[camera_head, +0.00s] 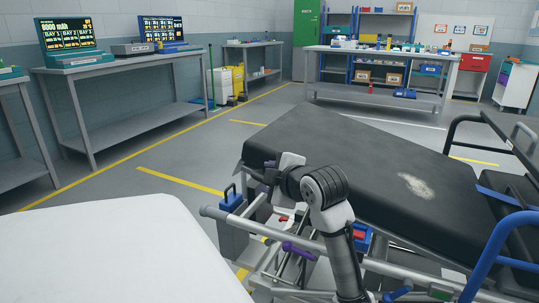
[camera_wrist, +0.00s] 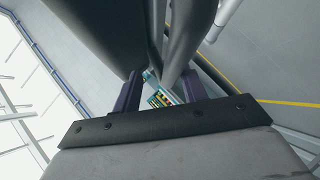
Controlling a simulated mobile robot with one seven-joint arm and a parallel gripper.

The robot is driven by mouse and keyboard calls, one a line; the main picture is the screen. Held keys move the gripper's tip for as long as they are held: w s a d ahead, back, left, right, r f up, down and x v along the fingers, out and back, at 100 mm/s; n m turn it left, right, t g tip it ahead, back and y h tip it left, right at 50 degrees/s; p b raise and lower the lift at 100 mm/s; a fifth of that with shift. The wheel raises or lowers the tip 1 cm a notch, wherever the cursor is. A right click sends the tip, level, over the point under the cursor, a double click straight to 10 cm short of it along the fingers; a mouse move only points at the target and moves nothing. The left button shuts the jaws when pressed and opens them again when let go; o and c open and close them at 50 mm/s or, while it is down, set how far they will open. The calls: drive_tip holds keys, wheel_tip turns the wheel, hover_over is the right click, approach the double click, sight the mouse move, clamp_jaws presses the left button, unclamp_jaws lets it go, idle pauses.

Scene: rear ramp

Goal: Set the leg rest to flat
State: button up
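The stretcher's black padded leg section (camera_head: 315,135) shows in the head view, its near-left end beside my gripper. It looks slightly tilted; its exact angle is hard to judge. My gripper (camera_head: 262,174) is at that end's near corner, its fingertips mostly hidden by the wrist and pad. In the wrist view, the two purple fingers (camera_wrist: 158,92) stand apart, with dark padded or tubular shapes above and partly between them. I cannot tell whether they touch these. A red lever (camera_head: 283,218) and a purple handle (camera_head: 298,250) sit on the frame below.
A white surface (camera_head: 110,255) fills the lower left. A blue-topped grey box (camera_head: 232,215) hangs at the frame's end. A blue curved rail (camera_head: 490,255) stands at right. Workbenches (camera_head: 135,65) line the left wall. Grey floor between is open.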

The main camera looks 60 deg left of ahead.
wheel_tip(320, 180, up, 4)
drive_tip(key=shift+r+p, duration=0.25)
drive_tip(key=shift+p, duration=0.05)
drive_tip(key=d+r+p, duration=0.1)
drive_tip(key=d+p, duration=0.1)
drive_tip(key=d, duration=1.3)
drive_tip(key=shift+d+r, duration=0.3)
drive_tip(key=shift+d, duration=0.05)
idle(0.8)
drive_tip(key=shift+s+r, duration=0.1)
drive_tip(key=shift+c, duration=0.5)
